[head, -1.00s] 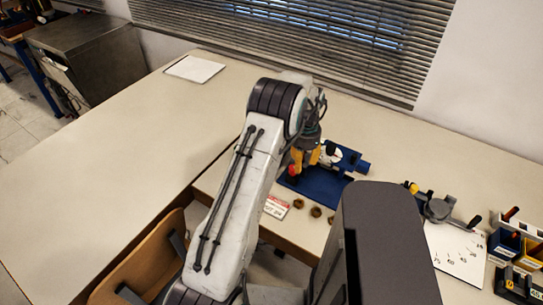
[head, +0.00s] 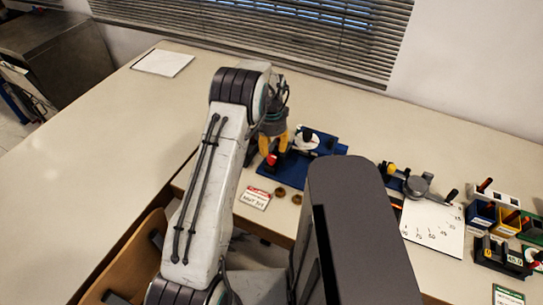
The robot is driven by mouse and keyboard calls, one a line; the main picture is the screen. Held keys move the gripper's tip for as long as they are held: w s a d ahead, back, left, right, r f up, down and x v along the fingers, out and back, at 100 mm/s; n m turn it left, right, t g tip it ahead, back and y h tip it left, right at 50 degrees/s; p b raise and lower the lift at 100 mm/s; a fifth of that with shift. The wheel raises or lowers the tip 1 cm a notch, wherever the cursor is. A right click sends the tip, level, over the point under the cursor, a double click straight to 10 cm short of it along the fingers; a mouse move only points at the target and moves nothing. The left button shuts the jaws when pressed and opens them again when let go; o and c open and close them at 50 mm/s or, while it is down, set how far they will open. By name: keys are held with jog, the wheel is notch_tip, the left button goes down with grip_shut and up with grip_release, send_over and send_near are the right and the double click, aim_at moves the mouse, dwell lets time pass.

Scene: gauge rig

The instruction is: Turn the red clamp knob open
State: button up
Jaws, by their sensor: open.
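The blue gauge rig (head: 298,172) lies on the bench beyond my arm, with a round white dial (head: 307,138) on it. The red clamp knob (head: 271,160) shows as a small red spot at the rig's left side, just below my gripper's fingers. My gripper (head: 273,148) has yellow fingers and points down at the rig's left part. Its fingers are open and close to the knob; whether they touch it or stand around it I cannot tell. My arm's wrist hides part of the rig's back left.
A red-and-white label card (head: 256,198) and brass nuts (head: 280,192) lie in front of the rig. A white angle sheet (head: 433,228) with a grey tool (head: 417,187), and bins (head: 482,215), stand right. The bench's left half is clear except a white sheet (head: 162,63).

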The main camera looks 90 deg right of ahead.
aim_at(272, 157)
jog(key=shift+f+p, duration=0.55)
jog(key=shift+f, duration=2.05)
grip_shut()
